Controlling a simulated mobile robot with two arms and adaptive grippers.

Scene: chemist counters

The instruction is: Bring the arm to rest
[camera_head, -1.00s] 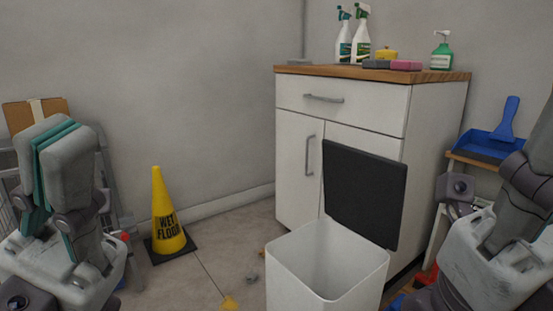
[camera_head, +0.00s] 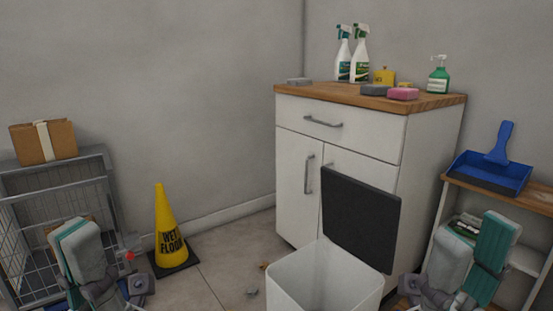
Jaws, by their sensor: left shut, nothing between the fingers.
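My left gripper (camera_head: 78,248) is low at the left of the head view, with its fingers pointing up. Its grey fingers are together, with nothing seen between them. It is in front of the wire cart and to the left of the yellow cone. My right gripper (camera_head: 470,250) is low at the right, in front of the wooden-topped shelf. Its grey finger and the one showing a teal pad stand apart, and I see nothing held between them. The lower parts of both arms are cut off by the bottom edge.
A white bin (camera_head: 325,278) with its dark lid (camera_head: 361,220) raised stands between my grippers. Behind it is a white cabinet (camera_head: 340,132) with bottles and sponges on top. A wet-floor cone (camera_head: 167,235), a wire cart (camera_head: 55,190) and a blue dustpan (camera_head: 490,172) stand around.

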